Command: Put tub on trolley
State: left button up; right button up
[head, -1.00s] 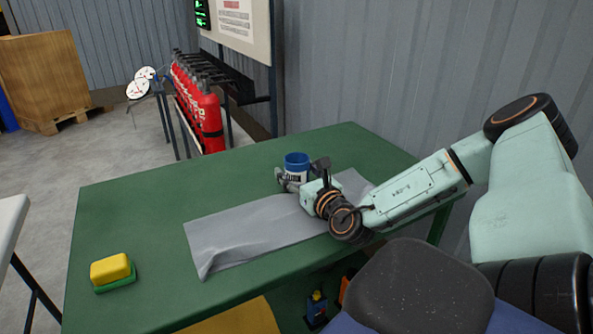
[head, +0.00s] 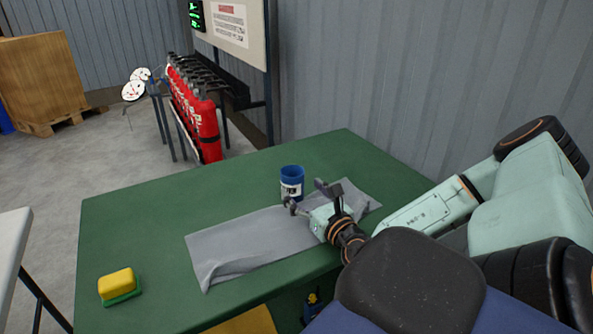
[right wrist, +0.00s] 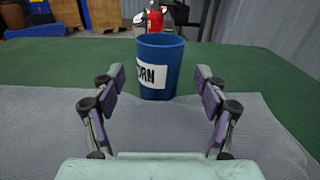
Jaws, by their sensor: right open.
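The tub is a blue cup-shaped container (head: 292,178) with a white label, upright on the green table (head: 130,220) at the far edge of a grey cloth. It also shows in the right wrist view (right wrist: 160,62), ahead of the fingers, with part of dark lettering on its label. My right gripper (head: 308,196) is open and empty over the cloth, just on the near side of the tub. In the right wrist view its two fingers (right wrist: 158,95) are spread wide, with the tub beyond their tips. My left gripper is not in view. I cannot identify a trolley for certain.
The grey cloth (head: 235,248) lies across the table's middle. A yellow and green sponge (head: 118,286) is at the front left. A pale-topped surface (head: 10,240) stands at the left edge. Red extinguishers (head: 205,130) stand in a rack behind. The table's left part is mostly clear.

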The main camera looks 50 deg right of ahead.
jog(key=p+v, duration=0.2)
jog(key=v, duration=0.4)
jog(key=shift+s, duration=0.1)
dwell(0.5)
